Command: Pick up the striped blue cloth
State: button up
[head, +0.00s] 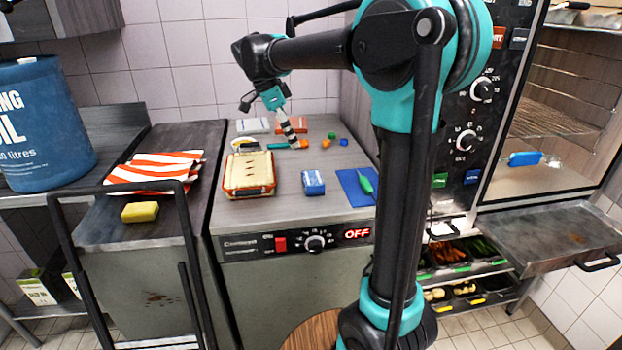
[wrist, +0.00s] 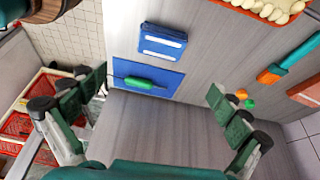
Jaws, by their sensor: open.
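The striped blue cloth (head: 313,183) lies folded, blue with white bands, on the grey counter in front of the controls. In the wrist view the same cloth (wrist: 163,42) lies at the upper middle, beyond the fingertips and fully visible. My gripper (wrist: 160,84) has its two dark green fingers spread wide, with nothing between them. In the head view my gripper (head: 266,98) hangs over the back of the counter, behind and to the left of the cloth, and is apart from it.
A blue mat (head: 349,181) with a green item (head: 365,182) lies just right of the cloth. A red-rimmed container (head: 248,188) stands to its left. An orange-and-white striped cloth (head: 160,170) and yellow sponge (head: 140,212) lie on the left counter. Small coloured pieces lie farther back.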

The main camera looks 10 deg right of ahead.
aim_at(312, 177)
jog(key=shift+m, duration=0.3)
jog(key=x, duration=1.6)
jog(key=shift+w+d+f, duration=0.15)
jog(key=shift+w+f, duration=0.05)
jog(key=shift+f, duration=0.05)
jog(key=shift+c, duration=0.6)
jog(key=c, duration=1)
jog(key=shift+r, duration=0.1)
notch_tip(312, 177, up, 20)
